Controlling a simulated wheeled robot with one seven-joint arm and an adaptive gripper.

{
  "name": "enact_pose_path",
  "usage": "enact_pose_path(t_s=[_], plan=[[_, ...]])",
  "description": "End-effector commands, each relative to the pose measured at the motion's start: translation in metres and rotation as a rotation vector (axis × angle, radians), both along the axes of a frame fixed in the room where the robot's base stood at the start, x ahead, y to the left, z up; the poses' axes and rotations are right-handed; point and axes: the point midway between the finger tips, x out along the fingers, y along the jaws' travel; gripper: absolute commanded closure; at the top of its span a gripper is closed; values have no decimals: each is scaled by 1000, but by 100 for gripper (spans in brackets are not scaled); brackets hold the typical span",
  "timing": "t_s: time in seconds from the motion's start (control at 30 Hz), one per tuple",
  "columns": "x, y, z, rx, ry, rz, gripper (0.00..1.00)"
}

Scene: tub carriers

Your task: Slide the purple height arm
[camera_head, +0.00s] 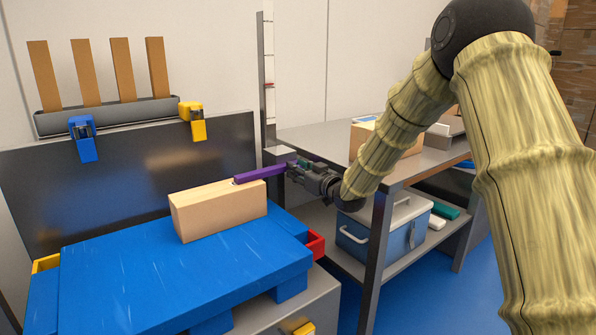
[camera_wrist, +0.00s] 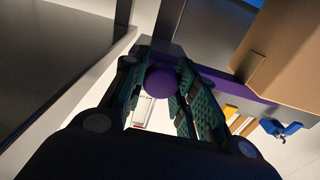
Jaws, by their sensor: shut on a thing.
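The purple height arm (camera_head: 259,174) reaches left from my gripper, with its far end at the top of a pale wooden block (camera_head: 222,212). I cannot tell whether it touches the block. In the wrist view a round purple knob (camera_wrist: 161,80) of the arm sits between the green-padded fingers of my gripper (camera_wrist: 160,85), and the purple bar runs off to the right. My gripper (camera_head: 292,166) is shut on the knob. A tall upright post with a scale (camera_head: 268,95) and a red mark stands behind the arm.
The block stands on a blue pallet-like platform (camera_head: 175,275). A dark back panel (camera_head: 120,180) carries blue (camera_head: 84,138) and yellow (camera_head: 194,120) clips. A metal table (camera_head: 330,140) stands right, with a blue cooler (camera_head: 385,235) on its lower shelf.

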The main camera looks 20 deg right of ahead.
Motion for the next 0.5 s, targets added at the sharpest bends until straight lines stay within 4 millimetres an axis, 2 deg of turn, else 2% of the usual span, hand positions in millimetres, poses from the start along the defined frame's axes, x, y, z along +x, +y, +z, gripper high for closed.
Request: enact_pose_path(t_s=[0.27,0.5], plan=[[0,-1,9,0,-1,-1,100],[0,-1,34,1,-3,-1,100]])
